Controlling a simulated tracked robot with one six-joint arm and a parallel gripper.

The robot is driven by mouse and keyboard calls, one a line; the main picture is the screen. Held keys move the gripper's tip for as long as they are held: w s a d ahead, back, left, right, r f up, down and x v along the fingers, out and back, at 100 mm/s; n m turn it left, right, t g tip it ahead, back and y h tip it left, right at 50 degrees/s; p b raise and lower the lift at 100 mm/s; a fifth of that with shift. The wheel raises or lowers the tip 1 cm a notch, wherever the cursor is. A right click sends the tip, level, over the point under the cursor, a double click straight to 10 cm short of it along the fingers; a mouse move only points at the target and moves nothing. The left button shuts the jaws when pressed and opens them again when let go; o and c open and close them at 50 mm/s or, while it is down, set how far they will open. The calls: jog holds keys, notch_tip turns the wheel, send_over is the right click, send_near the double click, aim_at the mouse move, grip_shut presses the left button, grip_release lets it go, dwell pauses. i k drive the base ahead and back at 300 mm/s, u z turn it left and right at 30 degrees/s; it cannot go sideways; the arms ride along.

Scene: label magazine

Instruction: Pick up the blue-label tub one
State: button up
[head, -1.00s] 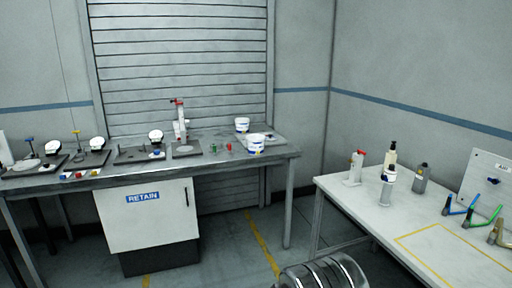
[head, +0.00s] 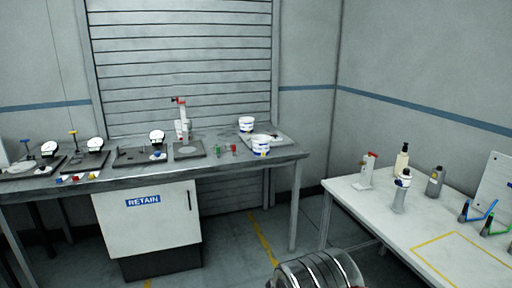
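Two white tubs stand at the right end of the long grey table. The rear tub (head: 247,125) has a blue band and stands at the back edge of a flat grey plate. The front tub (head: 261,146) has blue markings and a small yellow patch, and stands near the table's front edge. Both are upright. The label print is too small to read, so I cannot tell which is tub one. My gripper is not in view. A rounded, banded metal part shows at the bottom middle, well short of the table.
The grey table (head: 225,166) also holds a red-topped stand (head: 181,122), small green and red pieces, and several dark plates with round white dials. A RETAIN cabinet (head: 150,222) is below. A white bench (head: 385,205) at right holds bottles. Floor shows between them.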

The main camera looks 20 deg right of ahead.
aim_at(261, 143)
jog(key=u, duration=0.15)
jog(key=i, duration=2.15)
jog(key=z, duration=0.15)
jog(key=i, duration=1.5)
jog(key=z, duration=0.2)
